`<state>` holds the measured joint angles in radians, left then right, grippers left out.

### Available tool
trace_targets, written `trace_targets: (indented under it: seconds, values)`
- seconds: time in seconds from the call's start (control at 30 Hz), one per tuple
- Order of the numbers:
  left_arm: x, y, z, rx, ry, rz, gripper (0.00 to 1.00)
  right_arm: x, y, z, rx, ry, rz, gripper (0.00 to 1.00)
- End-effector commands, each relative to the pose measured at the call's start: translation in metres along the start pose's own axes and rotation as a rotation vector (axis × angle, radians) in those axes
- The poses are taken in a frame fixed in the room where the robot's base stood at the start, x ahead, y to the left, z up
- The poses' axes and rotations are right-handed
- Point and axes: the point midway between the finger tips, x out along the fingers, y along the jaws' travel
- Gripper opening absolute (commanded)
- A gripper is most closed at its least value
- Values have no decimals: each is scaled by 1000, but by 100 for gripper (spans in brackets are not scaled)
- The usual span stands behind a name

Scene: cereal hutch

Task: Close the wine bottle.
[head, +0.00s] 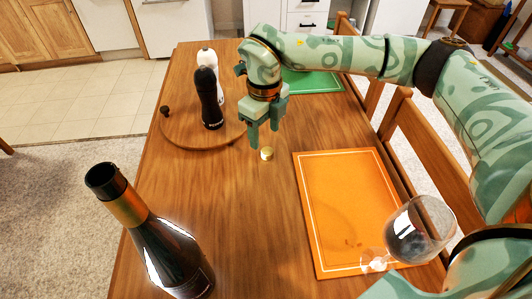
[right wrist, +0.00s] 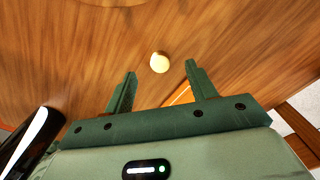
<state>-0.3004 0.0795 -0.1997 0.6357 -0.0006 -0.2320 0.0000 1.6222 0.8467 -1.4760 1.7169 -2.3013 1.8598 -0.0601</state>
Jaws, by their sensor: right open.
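The dark wine bottle (head: 165,245) stands upright at the near left of the table, and its mouth (head: 105,178) is uncovered. A small gold stopper (head: 267,154) sits on the wood near the table's middle. My right gripper (head: 263,138) is open and empty, above the table just behind and left of the stopper. In the right wrist view the stopper (right wrist: 160,62) lies ahead of the gap between my open fingers (right wrist: 160,80), not touched by them. Part of the bottle (right wrist: 28,140) shows at the left there. My left gripper is not in view.
An orange placemat (head: 345,205) and a wine glass (head: 418,230) are at the right. Bare wood lies between bottle and stopper.

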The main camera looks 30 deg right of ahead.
Motion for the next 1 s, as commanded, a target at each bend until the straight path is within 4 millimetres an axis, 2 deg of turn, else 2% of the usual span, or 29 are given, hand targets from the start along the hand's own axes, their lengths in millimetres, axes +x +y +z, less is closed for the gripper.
trace_targets:
  seconds: [0.27, 0.33, 0.43, 0.6, 1.0]
  values:
    - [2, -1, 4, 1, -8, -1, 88, 4, 0, -1, 0, 1, 0, 56]
    - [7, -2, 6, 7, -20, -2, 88, 15, 0, -3, -1, 4, 2, 56]
    - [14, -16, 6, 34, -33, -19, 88, 34, 1, -7, -1, 6, 2, 56]
    - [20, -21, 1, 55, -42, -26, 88, 51, 1, -8, -1, 4, 1, 56]
    - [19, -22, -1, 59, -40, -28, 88, 51, 2, -8, 0, -1, -1, 56]
